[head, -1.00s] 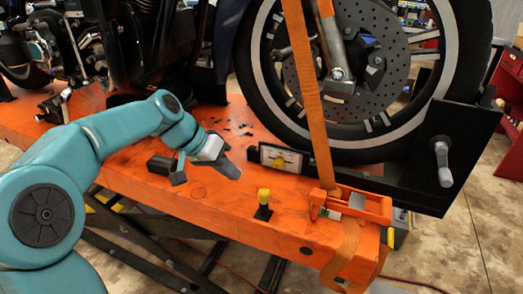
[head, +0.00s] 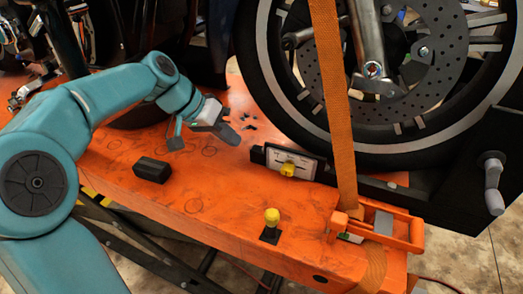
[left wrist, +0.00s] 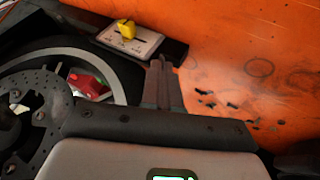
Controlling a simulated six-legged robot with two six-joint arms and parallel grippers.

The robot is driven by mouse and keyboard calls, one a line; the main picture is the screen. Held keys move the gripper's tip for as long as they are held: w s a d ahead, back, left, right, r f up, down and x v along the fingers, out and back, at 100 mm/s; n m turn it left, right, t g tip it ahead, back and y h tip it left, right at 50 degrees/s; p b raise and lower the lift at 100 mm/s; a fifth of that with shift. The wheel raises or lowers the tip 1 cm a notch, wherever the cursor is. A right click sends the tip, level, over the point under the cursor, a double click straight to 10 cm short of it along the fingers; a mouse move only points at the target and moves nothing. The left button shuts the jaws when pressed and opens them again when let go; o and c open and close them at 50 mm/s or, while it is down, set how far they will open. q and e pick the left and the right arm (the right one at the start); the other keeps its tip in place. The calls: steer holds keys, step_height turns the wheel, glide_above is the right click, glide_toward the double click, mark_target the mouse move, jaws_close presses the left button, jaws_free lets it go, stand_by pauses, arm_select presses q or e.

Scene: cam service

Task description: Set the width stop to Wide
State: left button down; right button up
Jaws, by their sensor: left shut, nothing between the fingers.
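The width stop appears to be a white scale plate (head: 303,167) in a black housing on the orange deck, beside the front wheel. A yellow slider knob (head: 288,170) sits near the middle of its slot. In the left wrist view the plate (left wrist: 148,44) and yellow knob (left wrist: 127,29) are at the upper left; the scale's lettering is too small to read. My left gripper (head: 228,134) is left of the plate in the head view, apart from it. In the left wrist view its fingers (left wrist: 161,86) are together and empty. My right gripper is not in view.
A second yellow knob (head: 271,216) stands on a black base near the deck's front edge. An orange strap (head: 338,110) runs to a ratchet (head: 385,225) at the right. A black block (head: 152,169) lies on the deck. The wheel (head: 262,75) stands behind the plate.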

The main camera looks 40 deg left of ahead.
mark_target(287, 169)
arm_select(q)
steer(key=x, duration=0.5)
steer(key=b+x, duration=0.1)
steer(key=x, duration=0.3)
steer(key=shift+d+f, duration=0.3)
steer(key=shift+d, duration=0.05)
steer(key=d, duration=0.1)
steer(key=w+d, duration=0.1)
steer(key=d, duration=0.1)
steer(key=shift+d, duration=0.35)
steer(key=shift+w, duration=0.15)
steer(key=shift+d, duration=0.2)
steer(key=d, duration=0.3)
steer(key=shift+w+d, duration=0.15)
steer(key=shift+w, duration=0.2)
